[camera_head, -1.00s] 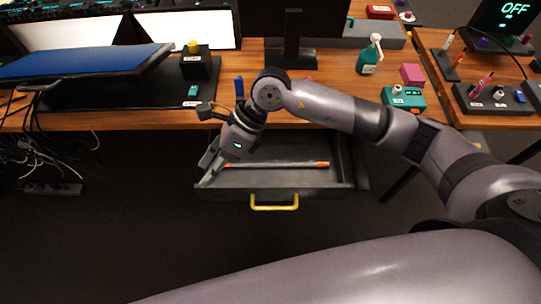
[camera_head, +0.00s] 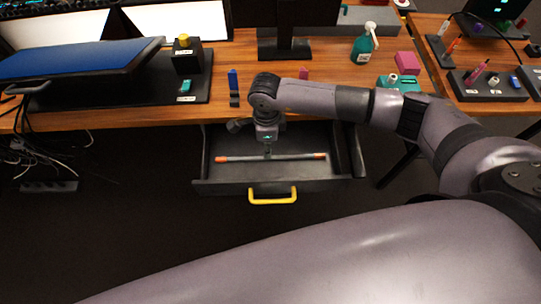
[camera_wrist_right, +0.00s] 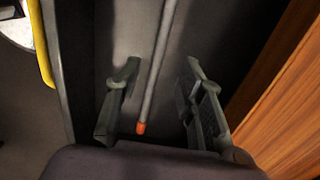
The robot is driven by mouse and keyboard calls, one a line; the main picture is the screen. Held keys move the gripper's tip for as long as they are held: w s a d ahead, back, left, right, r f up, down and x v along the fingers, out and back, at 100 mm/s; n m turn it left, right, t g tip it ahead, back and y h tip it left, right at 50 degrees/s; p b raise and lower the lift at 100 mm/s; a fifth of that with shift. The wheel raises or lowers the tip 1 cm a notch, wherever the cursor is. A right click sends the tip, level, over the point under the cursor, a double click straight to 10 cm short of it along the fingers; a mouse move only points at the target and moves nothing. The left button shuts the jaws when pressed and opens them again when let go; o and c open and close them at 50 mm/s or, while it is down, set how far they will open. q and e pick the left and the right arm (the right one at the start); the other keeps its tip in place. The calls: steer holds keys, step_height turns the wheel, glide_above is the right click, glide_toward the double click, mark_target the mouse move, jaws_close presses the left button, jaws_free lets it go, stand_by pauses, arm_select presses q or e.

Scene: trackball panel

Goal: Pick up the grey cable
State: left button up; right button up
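The grey cable (camera_head: 240,159) is a straight thin grey length with orange ends, lying across the floor of the open drawer (camera_head: 318,180). In the right wrist view the cable (camera_wrist_right: 160,55) runs between the two fingers, with one orange end near the palm. My right gripper (camera_head: 267,153) points down into the drawer over the middle of the cable. Its fingers (camera_wrist_right: 161,75) are apart on either side of the cable, with no visible contact. How high the fingertips are above the drawer floor is hard to tell. My left gripper is not in view.
The drawer has a yellow handle (camera_head: 272,198) and raised walls; the wooden desk edge (camera_head: 330,115) is just behind. On the desk are a green spray bottle (camera_head: 364,46), a pink block (camera_head: 405,62) and a black box with a yellow button (camera_head: 187,58). Loose cables hang at left.

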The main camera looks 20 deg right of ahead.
steer(key=shift+f+p, duration=0.4)
steer(key=shift+f, duration=2.8)
jaws_close()
